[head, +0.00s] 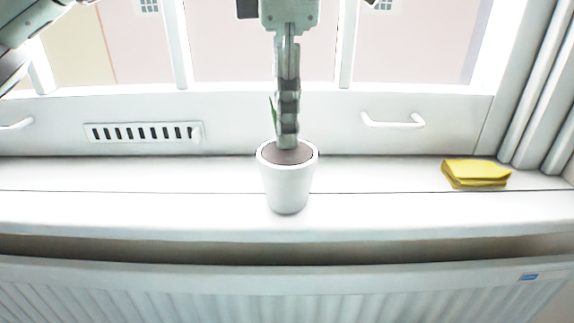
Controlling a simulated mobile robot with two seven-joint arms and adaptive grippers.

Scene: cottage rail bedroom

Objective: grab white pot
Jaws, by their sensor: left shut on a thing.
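The white pot (287,187) stands upright on the white window sill, in the middle of the head view. Dark soil shows inside its rim, and a bit of green leaf shows just above it. My left gripper (287,138) comes down from above with its fingers at the pot's top, over the soil. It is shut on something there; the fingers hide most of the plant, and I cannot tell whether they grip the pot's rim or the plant. My right gripper is not in view.
A folded yellow cloth (475,174) lies on the sill (120,205) at the right. The window frame with a vent (143,132) and a handle (393,122) is behind. A radiator (280,295) is below the sill's front edge. The sill left of the pot is clear.

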